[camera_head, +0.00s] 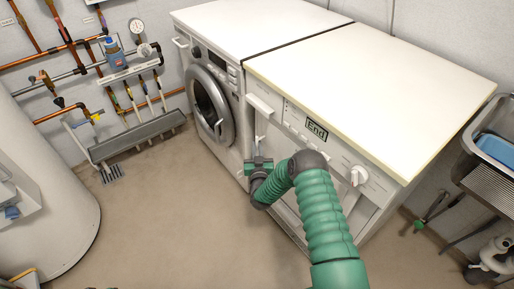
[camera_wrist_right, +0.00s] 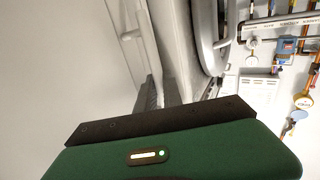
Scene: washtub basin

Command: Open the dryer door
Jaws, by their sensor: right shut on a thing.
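The dryer (camera_head: 345,125) is the white machine on the right with an "End" display. Its front door (camera_head: 287,205) lies below the control panel and is partly hidden by my right arm. My right gripper (camera_head: 258,163) is at the left side of the dryer front, shut on the dryer door at its left edge. A white bar-like piece (camera_wrist_right: 149,95) rises beyond my gripper in the wrist view, and the exact contact is hidden. The door looks close to the front, but I cannot tell if it is ajar. My left gripper is not in view.
A washing machine with a round door (camera_head: 210,103) stands left of the dryer. A steel sink (camera_head: 490,150) is at the right. A white tank (camera_head: 45,200) and pipes are at the left. The floor (camera_head: 170,220) in front is clear.

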